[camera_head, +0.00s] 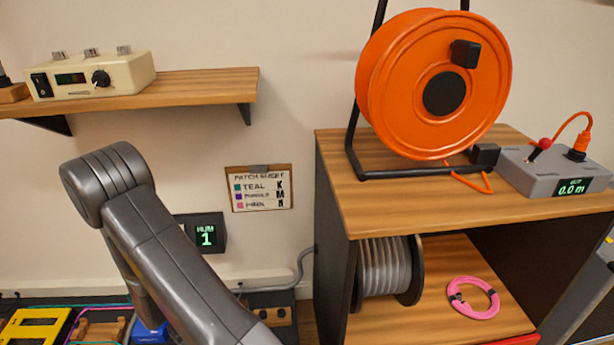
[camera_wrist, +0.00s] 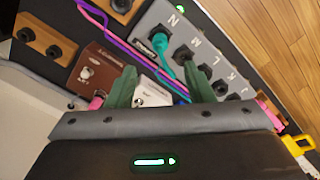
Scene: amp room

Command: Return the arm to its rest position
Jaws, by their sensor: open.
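My arm (camera_head: 165,240) shows at the lower left in the head view, bent at a grey elbow, with its forearm running down behind the upper link. My gripper is not visible in the head view. In the wrist view my gripper (camera_wrist: 161,72) has its two green fingers apart, above a pedalboard. A white box (camera_wrist: 152,94) shows between and beyond the fingers; I cannot tell whether they touch it. A teal plug (camera_wrist: 160,44) with a teal cable sits in the grey lettered patch box (camera_wrist: 180,30), near the letters N and M.
A brown pedal (camera_wrist: 97,68) and purple and pink cables lie near the fingers. In the head view, a wooden cabinet (camera_head: 345,195) holding an orange cable reel (camera_head: 400,80) stands right of my arm. A wall shelf (camera_head: 190,88) with a cream device (camera_head: 120,75) is above it.

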